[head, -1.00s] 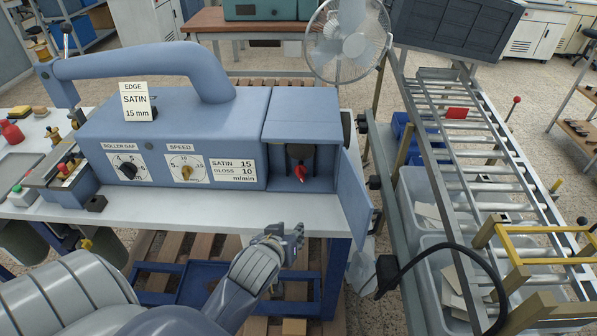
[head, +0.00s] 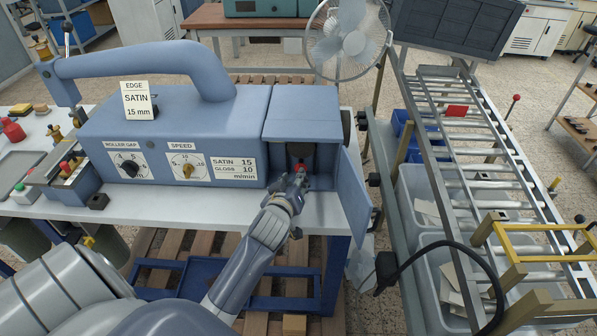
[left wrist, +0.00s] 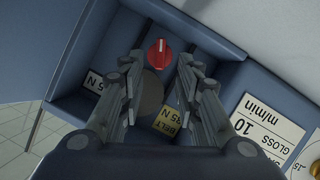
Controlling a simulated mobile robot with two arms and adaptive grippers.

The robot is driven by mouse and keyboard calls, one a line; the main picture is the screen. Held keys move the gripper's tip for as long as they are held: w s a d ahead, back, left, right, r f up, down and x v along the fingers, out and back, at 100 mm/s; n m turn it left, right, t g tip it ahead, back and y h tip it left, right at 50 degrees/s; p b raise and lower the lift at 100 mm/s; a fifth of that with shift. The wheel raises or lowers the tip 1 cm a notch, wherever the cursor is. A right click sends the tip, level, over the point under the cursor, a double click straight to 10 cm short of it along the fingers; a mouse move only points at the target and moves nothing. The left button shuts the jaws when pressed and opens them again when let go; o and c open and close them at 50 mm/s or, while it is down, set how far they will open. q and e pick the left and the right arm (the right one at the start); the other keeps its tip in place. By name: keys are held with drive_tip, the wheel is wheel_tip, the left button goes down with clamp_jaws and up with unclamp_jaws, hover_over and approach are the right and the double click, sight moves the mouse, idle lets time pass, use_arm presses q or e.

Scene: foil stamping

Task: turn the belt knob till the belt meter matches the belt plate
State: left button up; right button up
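The belt knob (left wrist: 158,53) is red with a white pointer line, inside an open blue compartment (head: 322,160) at the machine's right end. My left gripper (head: 292,184) is at the compartment's mouth. In the left wrist view its two fingers (left wrist: 158,68) are apart, one on each side of the knob, and nothing is held. A yellow plate (left wrist: 172,122) reading BELT and a number in N is partly hidden by a finger. A white label (left wrist: 93,82) ending in N is partly covered too. A dull round disc (left wrist: 150,95) shows between the fingers; I see no reading on it.
The compartment's door (head: 354,198) stands open on the right. The speed knob (head: 187,170) and a SATIN 15, GLOSS 10 m/min plate (head: 234,169) are left of the compartment. A roller conveyor (head: 480,150) stands further right.

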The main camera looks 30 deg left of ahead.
use_arm(q)
drive_tip(key=shift+p+x, duration=0.4)
drive_tip(key=shift+x, duration=2.45)
drive_tip(key=shift+s+r, duration=0.1)
clamp_jaws()
